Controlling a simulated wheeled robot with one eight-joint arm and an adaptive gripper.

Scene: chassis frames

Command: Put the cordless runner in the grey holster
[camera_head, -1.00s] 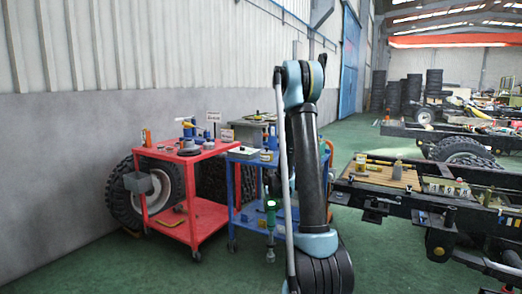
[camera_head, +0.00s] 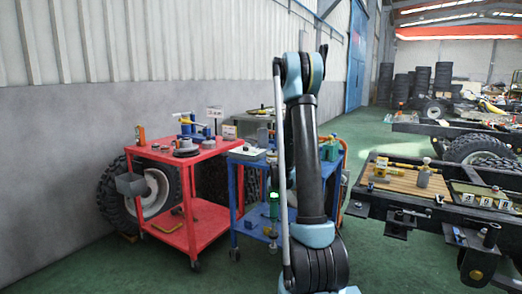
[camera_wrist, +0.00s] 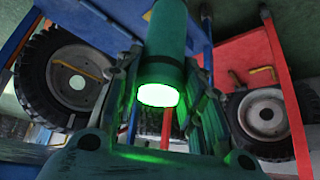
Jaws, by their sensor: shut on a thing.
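The cordless runner appears as a green cylinder with a glowing green end (camera_wrist: 165,38) in the wrist view. It also shows in the head view (camera_head: 274,198), beside my arm and in front of the blue cart. My gripper (camera_wrist: 165,75) is shut on it, with one finger on each side. The tool's far end runs out of the wrist view, and my arm hides part of the area around it in the head view. A grey open box, which looks like the grey holster (camera_head: 130,185), hangs on the left side of the red cart. It looks empty, but its inside is hard to see.
The red cart (camera_head: 205,218) stands by the wall with tools on top, a large tyre (camera_head: 112,205) behind it. The blue cart (camera_head: 237,200) stands close on its right. A truck chassis (camera_head: 400,214) with a wooden board fills the right. Green floor in front is open.

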